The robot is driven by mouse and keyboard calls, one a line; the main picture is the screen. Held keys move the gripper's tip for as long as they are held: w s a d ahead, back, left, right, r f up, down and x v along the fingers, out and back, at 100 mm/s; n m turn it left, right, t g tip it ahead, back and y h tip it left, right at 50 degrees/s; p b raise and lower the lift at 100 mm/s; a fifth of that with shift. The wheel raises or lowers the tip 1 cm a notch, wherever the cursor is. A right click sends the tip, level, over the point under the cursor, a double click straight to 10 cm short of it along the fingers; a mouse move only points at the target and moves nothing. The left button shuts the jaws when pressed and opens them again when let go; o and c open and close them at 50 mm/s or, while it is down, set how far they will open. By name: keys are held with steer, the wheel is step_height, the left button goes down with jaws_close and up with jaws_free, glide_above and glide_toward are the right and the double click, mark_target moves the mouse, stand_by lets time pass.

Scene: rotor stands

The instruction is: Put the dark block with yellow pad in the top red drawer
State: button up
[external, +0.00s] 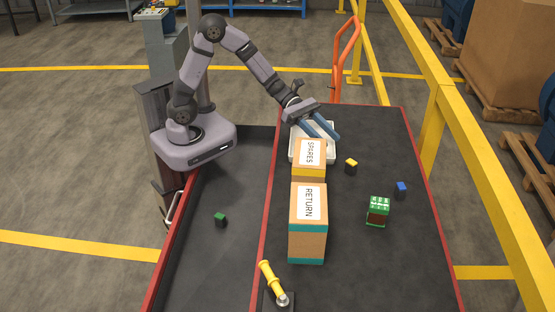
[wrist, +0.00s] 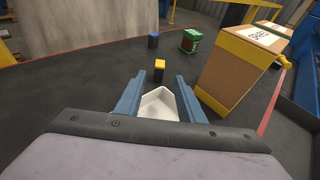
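The dark block with a yellow pad (external: 351,167) stands on the dark table, right of the SPARES box. It also shows in the wrist view (wrist: 160,67), upright, beyond and between my fingertips. My gripper (external: 326,137) is open and empty, above the white tray, with its blue fingers apart; they also show in the wrist view (wrist: 161,78). The block is ahead of the fingers and not between them. A small green-topped unit with a dark red side (external: 376,213) stands farther right on the table. I cannot make out a red drawer on it or whether one is open.
A white tray (external: 296,153) lies beneath my gripper. The tall SPARES box (external: 309,173) and RETURN box (external: 307,240) stand near the block.

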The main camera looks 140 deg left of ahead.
mark_target(347, 161)
steer(key=shift+o, duration=0.5)
steer(key=shift+v, duration=1.05)
steer(key=shift+w, duration=0.1)
steer(key=shift+g, duration=0.5)
steer(key=p+x, duration=0.2)
steer(key=x, duration=0.5)
steer(key=shift+w+p, duration=0.3)
steer(key=shift+w, duration=0.15)
steer(key=shift+w+f, duration=0.3)
steer(key=shift+w, duration=0.1)
steer(key=shift+b+x, duration=0.35)
steer(key=shift+x, duration=2.95)
jaws_close()
